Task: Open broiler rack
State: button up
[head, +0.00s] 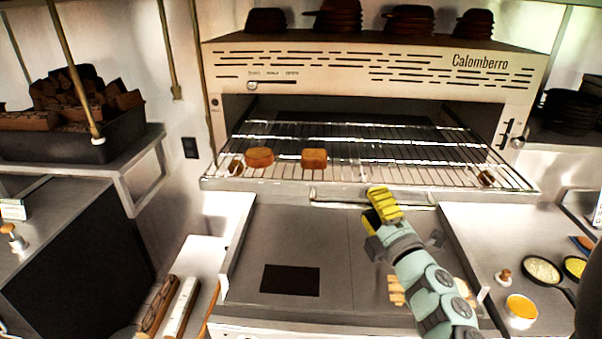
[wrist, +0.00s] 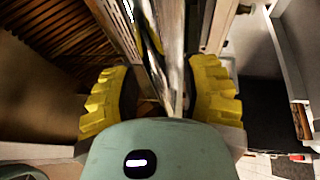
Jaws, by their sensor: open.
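The broiler rack (head: 400,165) is a wire grid that sticks out of the front of the broiler (head: 365,62), marked "Calomberro". A bar handle (head: 335,198) runs along the rack's front edge. Two browned food pieces (head: 259,157) (head: 314,158) lie on the left half of the rack. My gripper (head: 383,203) is at the right part of the handle and hides some of it. In the wrist view its yellow fingers (wrist: 160,90) are spread apart, with pale metal bars showing between them. I cannot tell whether the fingers touch the handle.
A flat steel griddle (head: 300,240) lies below the rack. Dark bowls (head: 338,18) are stacked on the broiler. A bin of wood pieces (head: 70,130) stands at left. Small pans (head: 541,270) and an orange-filled cup (head: 520,310) are at right.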

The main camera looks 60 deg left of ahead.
jog(key=shift+d, duration=0.1)
jog(key=v, duration=1.2)
